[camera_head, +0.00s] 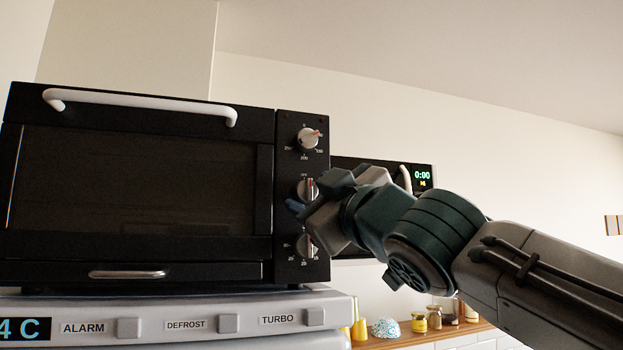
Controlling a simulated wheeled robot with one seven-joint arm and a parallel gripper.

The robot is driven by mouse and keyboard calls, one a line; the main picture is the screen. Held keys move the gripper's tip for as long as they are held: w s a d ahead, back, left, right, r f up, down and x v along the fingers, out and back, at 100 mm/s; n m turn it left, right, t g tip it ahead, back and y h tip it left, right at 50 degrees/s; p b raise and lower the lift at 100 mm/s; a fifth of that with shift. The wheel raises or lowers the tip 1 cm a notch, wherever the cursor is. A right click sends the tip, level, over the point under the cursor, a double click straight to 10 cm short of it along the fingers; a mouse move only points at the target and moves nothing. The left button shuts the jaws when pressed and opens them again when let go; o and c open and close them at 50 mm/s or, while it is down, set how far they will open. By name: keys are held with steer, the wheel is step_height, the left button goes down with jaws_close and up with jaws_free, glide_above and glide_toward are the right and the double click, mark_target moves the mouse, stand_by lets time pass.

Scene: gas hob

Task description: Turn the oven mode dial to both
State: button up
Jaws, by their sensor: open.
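A black toaster oven (140,185) stands on a grey appliance, with a column of three dials on its right-hand panel. The top dial (308,138) has a red mark pointing to the upper right. The middle dial (307,189) has its red mark pointing up. Its surrounding labels are too small or covered to read, apart from small print above it. The bottom dial (306,246) is partly covered by my gripper. My gripper (299,208) is open, with its fingers at the panel close by the middle dial; I cannot tell whether they touch it.
The grey appliance (170,309) below has ALARM, DEFROST and TURBO buttons. A black microwave (424,205) with a lit display is behind my arm. Jars (434,318) and a patterned bowl (385,328) sit on a wooden shelf at lower right. The oven has a white door handle (140,101).

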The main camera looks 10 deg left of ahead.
steer(key=shift+w+a+r, duration=0.15)
steer(key=shift+w+a, duration=0.2)
steer(key=c, duration=1)
steer(key=shift+o, duration=0.2)
